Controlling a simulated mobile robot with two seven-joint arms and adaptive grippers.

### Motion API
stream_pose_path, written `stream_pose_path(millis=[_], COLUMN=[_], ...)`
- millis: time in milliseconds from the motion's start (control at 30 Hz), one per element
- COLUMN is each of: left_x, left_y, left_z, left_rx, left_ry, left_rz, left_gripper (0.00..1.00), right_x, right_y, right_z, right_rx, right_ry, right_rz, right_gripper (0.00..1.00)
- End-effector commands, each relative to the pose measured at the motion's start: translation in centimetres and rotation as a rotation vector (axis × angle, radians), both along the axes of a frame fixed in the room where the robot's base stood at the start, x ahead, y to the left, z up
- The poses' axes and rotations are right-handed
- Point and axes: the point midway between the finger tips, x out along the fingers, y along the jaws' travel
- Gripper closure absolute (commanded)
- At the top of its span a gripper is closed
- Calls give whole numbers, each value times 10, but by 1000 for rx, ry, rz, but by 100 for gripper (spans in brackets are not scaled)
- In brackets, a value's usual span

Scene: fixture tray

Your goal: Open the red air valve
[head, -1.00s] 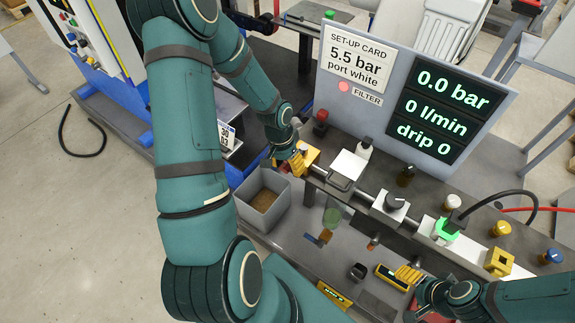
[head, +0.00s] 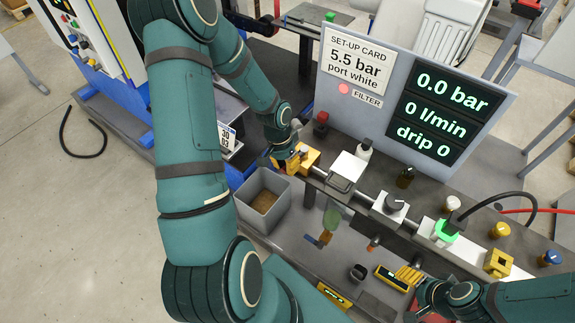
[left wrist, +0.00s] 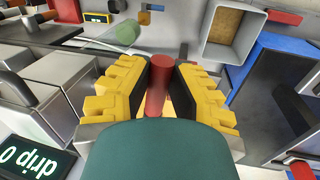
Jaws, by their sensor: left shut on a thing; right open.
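The red air valve's handle (left wrist: 158,88) is a red bar between the yellow-and-black fingers of my left gripper (left wrist: 162,66) in the left wrist view. That gripper is shut on it. In the head view my left gripper (head: 287,162) is at the left end of the pipe line, beside a yellow block (head: 309,158), and hides the handle. The display (head: 437,112) reads 0.0 bar, 0 l/min and drip 0. My right gripper (head: 408,278) is open at the lower right, low in front of the fixture.
A grey bin (head: 263,200) with brown contents stands just below my left gripper. A set-up card (head: 358,60) reads 5.5 bar, port white.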

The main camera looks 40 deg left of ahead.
Motion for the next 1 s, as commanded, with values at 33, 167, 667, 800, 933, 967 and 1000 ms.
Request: stream_pose_path(millis=[33,167,667,800,933,967,1000], left_x=[-2,-1,12,19,27,29,31], left_y=[2,10,47,56,63,65,66], left_z=[-1,-1,-2,-2,-2,-2,-2], left_rx=[-2,-2,-2,-2,-2,-1,-1], left_ry=[5,6,6,7,6,5,7], left_rz=[-25,-120,-588,-723,-847,-876,-914], left_gripper=[100,100,100,100,100,100,100], right_x=[1,2,6,5,5,5,5], right_y=[0,0,-1,-1,-1,-1,-1], right_z=[3,8,23,24,25,25,25], right_rx=[0,-1,-2,-1,-1,-1,-1], right_ry=[-2,-5,-13,-13,-12,-12,-12], right_rz=[-1,-4,-10,-10,-10,-10,-10], right_gripper=[28,28,28,28,28,28,28])
